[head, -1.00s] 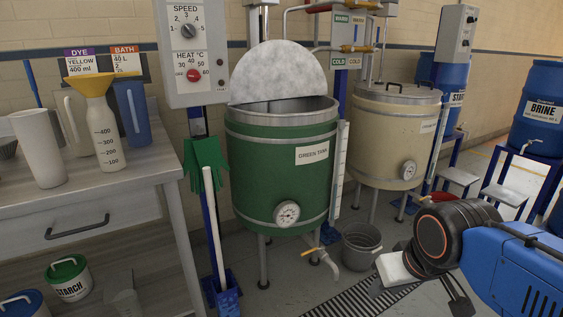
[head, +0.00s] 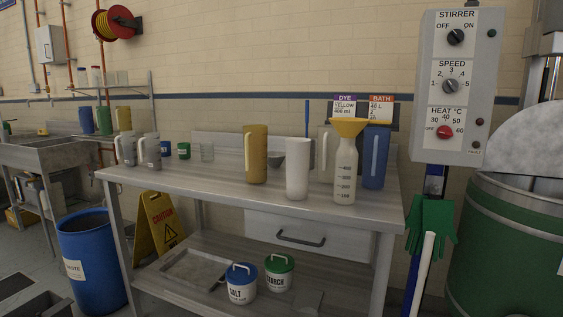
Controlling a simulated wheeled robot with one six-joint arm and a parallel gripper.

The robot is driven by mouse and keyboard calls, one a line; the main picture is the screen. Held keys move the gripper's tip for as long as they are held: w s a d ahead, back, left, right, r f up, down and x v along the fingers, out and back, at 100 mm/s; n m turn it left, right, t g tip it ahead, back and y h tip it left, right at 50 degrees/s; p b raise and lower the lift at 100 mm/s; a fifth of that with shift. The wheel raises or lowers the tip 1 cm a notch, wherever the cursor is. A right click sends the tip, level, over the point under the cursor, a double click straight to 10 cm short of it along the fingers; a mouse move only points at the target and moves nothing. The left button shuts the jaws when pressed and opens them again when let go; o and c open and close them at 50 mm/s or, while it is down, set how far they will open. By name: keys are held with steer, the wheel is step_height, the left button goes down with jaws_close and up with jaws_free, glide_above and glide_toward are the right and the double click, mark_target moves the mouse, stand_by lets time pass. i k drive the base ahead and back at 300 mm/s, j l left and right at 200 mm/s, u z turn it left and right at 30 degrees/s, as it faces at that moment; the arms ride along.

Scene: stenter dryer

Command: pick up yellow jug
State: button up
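A tall yellow jug (head: 258,155) stands upright on the grey workbench (head: 215,185), near the middle of the head view. Its handle is on its left side. A white jug (head: 298,168) stands just to its right, closer to the front edge. Another yellow jug (head: 123,118) stands farther off at the left, by the sink. My gripper is not in view.
A bottle with a yellow funnel (head: 346,165) and a blue jug (head: 376,158) stand right of the white jug. Two grey jugs (head: 149,150) stand at the bench's left end. A blue waste barrel (head: 90,260) and a caution sign (head: 160,225) flank the bench's left side.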

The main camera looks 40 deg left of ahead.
mark_target(255, 136)
steer(key=u, duration=1.55)
steer(key=i+j, duration=0.65)
